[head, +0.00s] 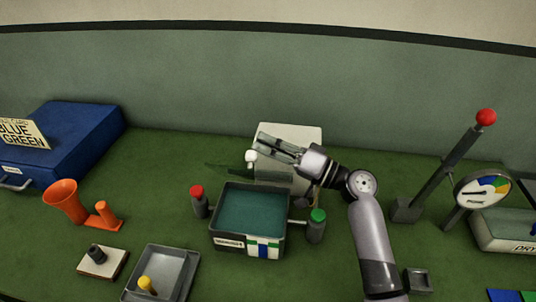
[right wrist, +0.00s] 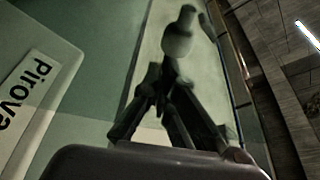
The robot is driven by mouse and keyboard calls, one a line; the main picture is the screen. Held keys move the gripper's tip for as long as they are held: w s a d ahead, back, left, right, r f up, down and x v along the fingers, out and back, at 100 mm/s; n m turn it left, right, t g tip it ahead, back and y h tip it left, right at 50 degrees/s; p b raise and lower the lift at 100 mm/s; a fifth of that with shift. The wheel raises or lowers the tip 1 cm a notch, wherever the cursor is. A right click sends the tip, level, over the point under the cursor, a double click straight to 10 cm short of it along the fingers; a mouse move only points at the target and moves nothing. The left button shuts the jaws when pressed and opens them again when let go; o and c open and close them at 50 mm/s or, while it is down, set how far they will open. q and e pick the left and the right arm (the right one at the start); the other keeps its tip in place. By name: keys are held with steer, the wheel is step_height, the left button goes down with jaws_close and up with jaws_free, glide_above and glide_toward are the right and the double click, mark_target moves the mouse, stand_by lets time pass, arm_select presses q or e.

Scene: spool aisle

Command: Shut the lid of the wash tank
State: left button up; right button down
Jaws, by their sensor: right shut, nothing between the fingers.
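The wash tank (head: 217,235) is a dark open box with teal liquid inside, in the middle of the head view. Its lid (head: 228,172) appears as a dark, see-through panel raised open behind the tank. A white knob (head: 250,157) shows at the lid; a pale knob (right wrist: 178,42) also shows just beyond the fingers in the right wrist view. My right gripper (head: 262,140) is shut and empty, behind the tank and close to the knob. Whether it touches the knob or lid cannot be told. My left gripper is not in view.
A red-capped bottle (head: 199,204) and a green-capped bottle (head: 316,230) flank the tank. A pale box (head: 312,134) stands behind my gripper. An orange funnel (head: 63,200) and grey tray (head: 178,271) are left; a red-knobbed lever (head: 447,165) and gauge (head: 482,188) are right.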

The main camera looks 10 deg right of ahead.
steer(key=shift+s+a+f+n+b, duration=0.2)
steer(key=shift+s+n+b, duration=0.05)
steer(key=shift+s+b, duration=0.15)
steer(key=shift+s+a+f+n+b, duration=0.15)
steer(key=shift+s+f+n+b, duration=0.1)
steer(key=shift+s+b, duration=0.15)
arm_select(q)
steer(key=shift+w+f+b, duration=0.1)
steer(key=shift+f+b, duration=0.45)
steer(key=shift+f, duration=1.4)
arm_select(e)
steer(key=shift+s+a, duration=0.2)
steer(key=shift+s, duration=0.35)
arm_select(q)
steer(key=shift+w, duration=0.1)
